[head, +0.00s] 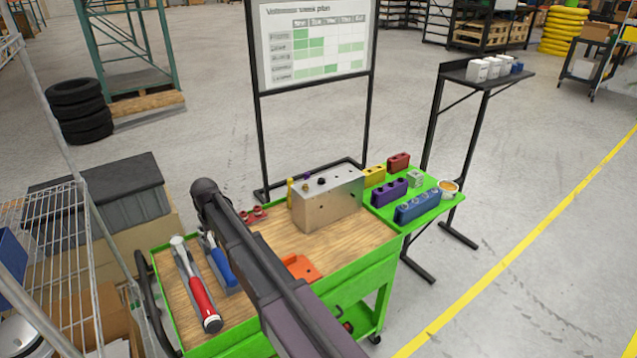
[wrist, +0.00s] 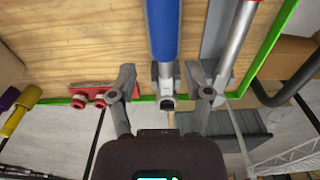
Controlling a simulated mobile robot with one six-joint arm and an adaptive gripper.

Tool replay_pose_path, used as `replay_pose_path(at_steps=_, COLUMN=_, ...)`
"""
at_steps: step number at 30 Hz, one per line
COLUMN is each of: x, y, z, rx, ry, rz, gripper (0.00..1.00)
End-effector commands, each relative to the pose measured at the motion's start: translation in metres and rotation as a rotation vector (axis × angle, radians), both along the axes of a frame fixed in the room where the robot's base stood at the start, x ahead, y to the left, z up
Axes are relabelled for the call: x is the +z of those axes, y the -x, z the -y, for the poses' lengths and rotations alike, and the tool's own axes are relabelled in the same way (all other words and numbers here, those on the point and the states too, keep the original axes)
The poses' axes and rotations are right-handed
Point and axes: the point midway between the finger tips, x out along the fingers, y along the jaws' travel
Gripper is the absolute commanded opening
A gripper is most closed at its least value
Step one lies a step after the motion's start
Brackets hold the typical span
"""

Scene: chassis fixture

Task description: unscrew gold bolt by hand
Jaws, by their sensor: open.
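The silver metal block (head: 335,207) stands on the cart's wooden top in the head view. Small bolts stick up from its top: a dark one (head: 322,181) and a small gold-looking one (head: 306,188), whose details are too small to tell. My gripper (wrist: 160,76) is open in the wrist view, its fingers spread on either side of the metal end of a blue-handled tool (wrist: 163,28). I cannot tell how far above the tool it is.
A red-handled tool (head: 201,300) lies left of the blue-handled one. An orange plate (head: 300,267) and a red holder (head: 253,214) are on the wood. A green side shelf (head: 437,208) bears purple, blue, yellow and red blocks. A whiteboard (head: 313,40) stands behind.

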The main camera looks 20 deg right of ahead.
Motion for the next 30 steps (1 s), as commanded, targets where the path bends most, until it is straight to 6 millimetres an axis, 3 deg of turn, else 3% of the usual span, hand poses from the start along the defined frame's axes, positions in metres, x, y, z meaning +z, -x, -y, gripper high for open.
replay_pose_path(at_steps=8, x=0.000, y=0.061, z=0.069, rx=-0.066, ry=0.003, rz=-0.009, gripper=0.60)
replay_pose_path(at_steps=15, x=0.000, y=0.153, z=0.154, rx=-0.165, ry=0.005, rz=-0.023, gripper=0.60)
replay_pose_path(at_steps=18, x=0.000, y=0.191, z=0.181, rx=-0.204, ry=0.006, rz=-0.029, gripper=0.60)
replay_pose_path(at_steps=24, x=0.000, y=0.241, z=0.213, rx=-0.258, ry=0.006, rz=-0.038, gripper=0.60)
replay_pose_path(at_steps=30, x=0.000, y=0.254, z=0.222, rx=-0.274, ry=0.006, rz=-0.041, gripper=0.60)
